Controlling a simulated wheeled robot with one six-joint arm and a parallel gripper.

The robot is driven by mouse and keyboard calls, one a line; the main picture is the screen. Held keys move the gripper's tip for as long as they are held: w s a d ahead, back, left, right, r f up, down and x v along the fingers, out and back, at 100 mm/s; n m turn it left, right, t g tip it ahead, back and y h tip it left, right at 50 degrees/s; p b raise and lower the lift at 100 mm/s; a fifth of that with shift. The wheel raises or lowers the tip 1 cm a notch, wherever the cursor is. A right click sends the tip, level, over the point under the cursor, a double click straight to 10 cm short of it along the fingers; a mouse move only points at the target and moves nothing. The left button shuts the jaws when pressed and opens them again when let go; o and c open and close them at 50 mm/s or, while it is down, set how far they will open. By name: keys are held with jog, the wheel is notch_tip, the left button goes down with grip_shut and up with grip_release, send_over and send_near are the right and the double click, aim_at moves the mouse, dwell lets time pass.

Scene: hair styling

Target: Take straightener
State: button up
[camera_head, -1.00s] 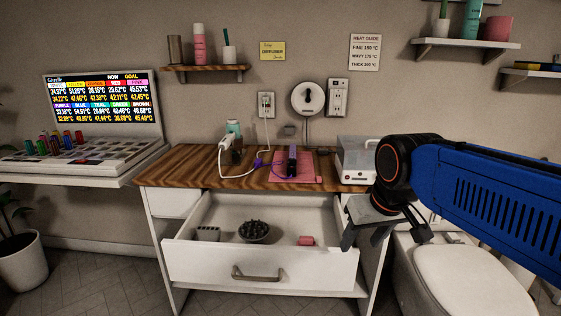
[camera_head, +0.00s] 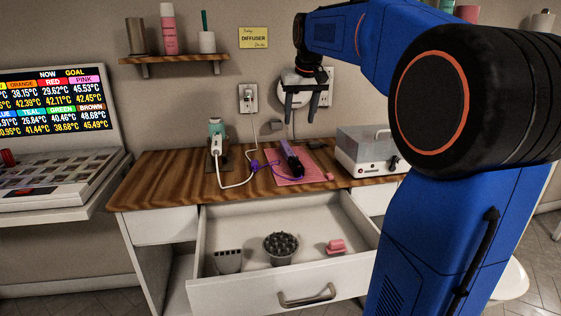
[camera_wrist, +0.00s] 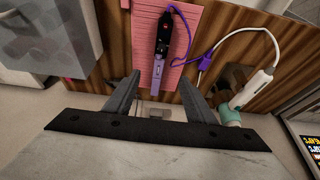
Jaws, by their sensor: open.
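The straightener (camera_head: 291,156) is slim, black and purple. It lies on a pink mat (camera_head: 283,181) on the wooden tabletop, with a purple cord beside it. My gripper (camera_head: 301,112) is open and empty, pointing down above the back of the table, apart from the straightener. In the wrist view the straightener (camera_wrist: 162,45) lies lengthwise on the mat (camera_wrist: 192,18), beyond the gap between my two fingers (camera_wrist: 161,82). Its near end shows between the fingertips.
The open drawer (camera_head: 268,292) below holds a round spiky piece (camera_head: 281,246) and other items. A shelf (camera_head: 175,58) hangs above.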

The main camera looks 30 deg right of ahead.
aim_at(293, 155)
jog(key=x, duration=1.7)
jog(key=shift+w+d+f, duration=0.1)
jog(key=shift+w, duration=0.15)
jog(key=shift+c, duration=0.3)
grip_shut()
